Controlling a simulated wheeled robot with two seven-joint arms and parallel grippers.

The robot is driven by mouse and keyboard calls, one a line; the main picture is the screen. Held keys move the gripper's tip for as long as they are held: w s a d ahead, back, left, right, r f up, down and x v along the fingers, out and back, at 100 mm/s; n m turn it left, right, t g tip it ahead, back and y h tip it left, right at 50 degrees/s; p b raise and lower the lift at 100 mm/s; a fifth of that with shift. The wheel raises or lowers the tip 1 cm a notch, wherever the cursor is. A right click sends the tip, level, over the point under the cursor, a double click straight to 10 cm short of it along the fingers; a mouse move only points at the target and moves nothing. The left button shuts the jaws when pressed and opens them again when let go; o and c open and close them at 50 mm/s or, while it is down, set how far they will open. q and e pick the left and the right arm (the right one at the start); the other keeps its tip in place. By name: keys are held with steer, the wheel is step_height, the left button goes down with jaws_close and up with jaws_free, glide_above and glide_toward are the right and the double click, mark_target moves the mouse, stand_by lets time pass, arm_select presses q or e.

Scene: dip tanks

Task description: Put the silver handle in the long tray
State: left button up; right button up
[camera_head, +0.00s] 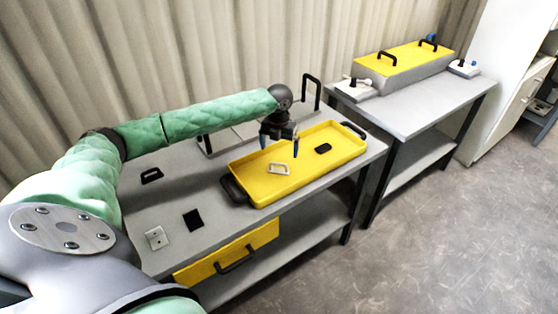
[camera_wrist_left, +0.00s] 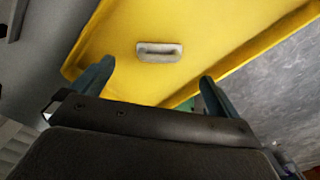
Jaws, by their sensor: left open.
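The silver handle (camera_head: 279,168) lies on the floor of the long yellow tray (camera_head: 262,191), left of its middle. It also shows in the left wrist view (camera_wrist_left: 159,52), on the tray's yellow floor (camera_wrist_left: 215,40). My left gripper (camera_head: 280,147) is open and empty above the tray, close to the handle but apart from it. In the wrist view its two fingers (camera_wrist_left: 150,82) are spread wide, with the handle beyond them. My right gripper is not in view.
A black handle (camera_head: 323,148) lies in the tray's right part. Another black handle (camera_head: 152,175), a black square (camera_head: 194,220) and a socket plate (camera_head: 156,238) are on the grey table (camera_head: 170,200). A yellow drawer (camera_head: 228,256) is below. A yellow-lidded tank (camera_head: 405,65) stands on the far table.

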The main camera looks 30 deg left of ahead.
arm_select(q)
steer(key=shift+r+b, duration=0.3)
steer(key=shift+r, duration=1.6)
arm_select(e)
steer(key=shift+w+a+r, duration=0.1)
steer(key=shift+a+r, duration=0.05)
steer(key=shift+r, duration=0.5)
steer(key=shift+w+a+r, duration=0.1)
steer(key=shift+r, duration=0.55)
arm_select(q)
steer(key=shift+f, duration=0.1)
